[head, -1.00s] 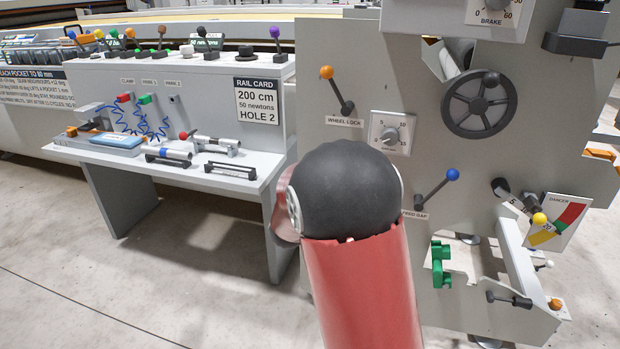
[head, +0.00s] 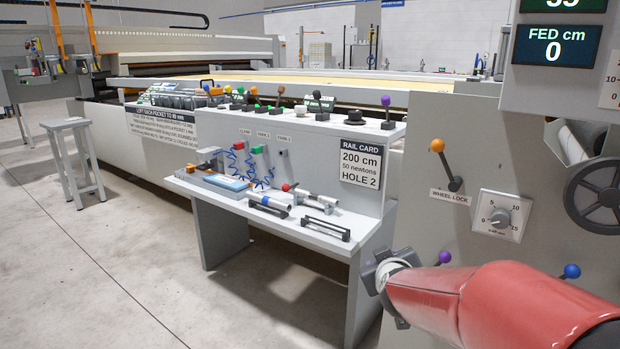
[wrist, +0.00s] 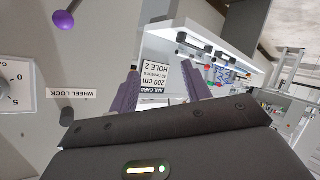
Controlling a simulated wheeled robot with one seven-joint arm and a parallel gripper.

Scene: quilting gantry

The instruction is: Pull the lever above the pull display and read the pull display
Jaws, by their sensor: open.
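Several coloured-knob levers line the console, with a purple-knobbed one (head: 385,101) at its right. The shelf (head: 215,203) below holds tools. The right panel has the orange wheel lock lever (head: 437,146), a dial (head: 500,217) and a purple knob (head: 444,257). Open floor (head: 90,270) lies left.

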